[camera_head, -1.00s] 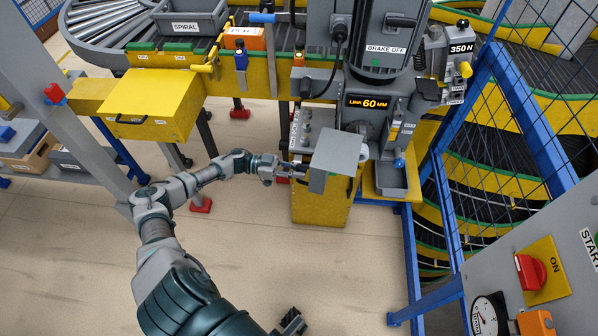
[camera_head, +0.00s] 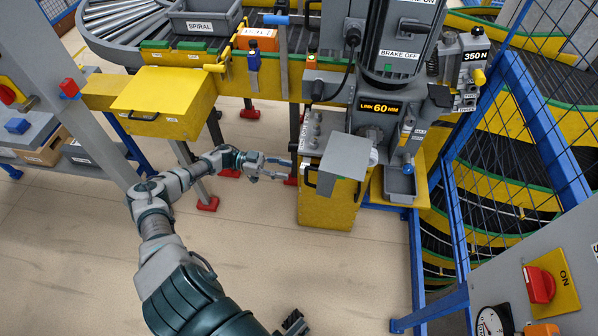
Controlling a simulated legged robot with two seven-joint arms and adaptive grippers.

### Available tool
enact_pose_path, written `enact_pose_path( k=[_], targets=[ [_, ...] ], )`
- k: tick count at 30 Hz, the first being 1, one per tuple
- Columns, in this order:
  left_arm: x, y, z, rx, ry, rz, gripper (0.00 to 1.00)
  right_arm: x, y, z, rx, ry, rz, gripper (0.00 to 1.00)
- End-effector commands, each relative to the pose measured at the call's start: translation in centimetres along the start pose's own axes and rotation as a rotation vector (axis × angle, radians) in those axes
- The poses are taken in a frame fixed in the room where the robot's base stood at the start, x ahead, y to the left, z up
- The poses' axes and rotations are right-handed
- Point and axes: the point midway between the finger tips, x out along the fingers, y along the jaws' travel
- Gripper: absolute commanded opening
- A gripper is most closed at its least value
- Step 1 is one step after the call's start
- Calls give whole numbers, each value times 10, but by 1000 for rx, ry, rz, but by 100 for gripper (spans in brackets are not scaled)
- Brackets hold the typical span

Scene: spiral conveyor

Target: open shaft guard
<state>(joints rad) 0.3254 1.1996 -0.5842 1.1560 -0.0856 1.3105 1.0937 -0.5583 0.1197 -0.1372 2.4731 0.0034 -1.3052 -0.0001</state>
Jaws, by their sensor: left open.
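A yellow cabinet (camera_head: 322,208) with a grey angled plate (camera_head: 345,157) on its front stands under the motor; it looks like the shaft guard, though no label confirms this. A black handle (camera_head: 308,177) is on its left side. My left gripper (camera_head: 278,168) is open and empty, just left of the handle with a small gap between. A dark piece at the bottom edge, apparently my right gripper (camera_head: 292,323), is mostly cut off, so its jaws cannot be read.
A yellow box (camera_head: 165,100) with a black handle hangs from the conveyor frame at the left. A grey bin (camera_head: 400,184) sits right of the cabinet. Blue mesh fencing (camera_head: 520,120) and a control panel with a red knob (camera_head: 540,284) stand at the right. The floor in front is clear.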

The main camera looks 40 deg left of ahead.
Motion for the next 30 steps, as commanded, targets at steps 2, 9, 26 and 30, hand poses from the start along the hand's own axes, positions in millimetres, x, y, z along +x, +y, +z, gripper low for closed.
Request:
enact_pose_path(
  k=[2,9,26,30],
  targets=[
    [-16,-1,0,-1,-1,-3,41,0,0,0,0,0,0,40],
    [-39,-1,0,-1,1,-1,41,0,0,0,0,1,-1,40],
    [-40,0,0,0,1,0,41,0,-1,-1,-1,1,1,40],
    [-31,-2,9,3,5,-30,41,4,0,2,1,-9,-1,40]
  ],
)
